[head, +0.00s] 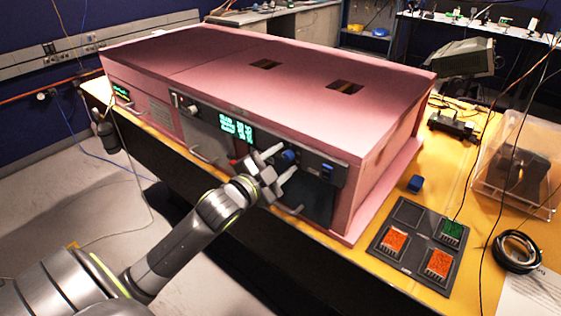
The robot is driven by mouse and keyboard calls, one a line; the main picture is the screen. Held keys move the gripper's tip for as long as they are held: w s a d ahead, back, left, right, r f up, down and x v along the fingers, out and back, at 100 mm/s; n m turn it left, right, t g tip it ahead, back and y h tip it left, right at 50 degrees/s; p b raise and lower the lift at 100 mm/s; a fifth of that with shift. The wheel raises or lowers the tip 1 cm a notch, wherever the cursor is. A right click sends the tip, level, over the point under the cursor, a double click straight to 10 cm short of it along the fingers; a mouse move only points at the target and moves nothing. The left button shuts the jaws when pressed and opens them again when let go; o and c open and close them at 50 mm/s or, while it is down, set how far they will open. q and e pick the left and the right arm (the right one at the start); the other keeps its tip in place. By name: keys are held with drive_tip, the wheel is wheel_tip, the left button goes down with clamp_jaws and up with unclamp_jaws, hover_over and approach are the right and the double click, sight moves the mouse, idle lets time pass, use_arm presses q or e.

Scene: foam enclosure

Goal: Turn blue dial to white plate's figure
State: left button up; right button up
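The blue dial (289,156) is on the dark front panel of the pink foam enclosure (230,70). My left gripper (288,160) is in front of that panel, its two fingers apart. The dial shows between or just behind the fingertips; I cannot tell whether they touch it. A display (236,127) with green lit characters is left of the dial, too small to read. I cannot make out a white plate with a figure for certain. The dial's pointer position cannot be read. My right gripper is not in view.
The enclosure stands on a yellow bench (455,185). Handles protrude from the enclosure's front.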

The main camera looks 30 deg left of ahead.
use_arm(q)
drive_tip(key=shift+s, duration=0.1)
drive_tip(key=s+a, duration=0.1)
drive_tip(key=s, duration=1.6)
drive_tip(key=shift+a+p, duration=0.15)
drive_tip(key=shift+p, duration=0.15)
drive_tip(key=shift+s, duration=0.1)
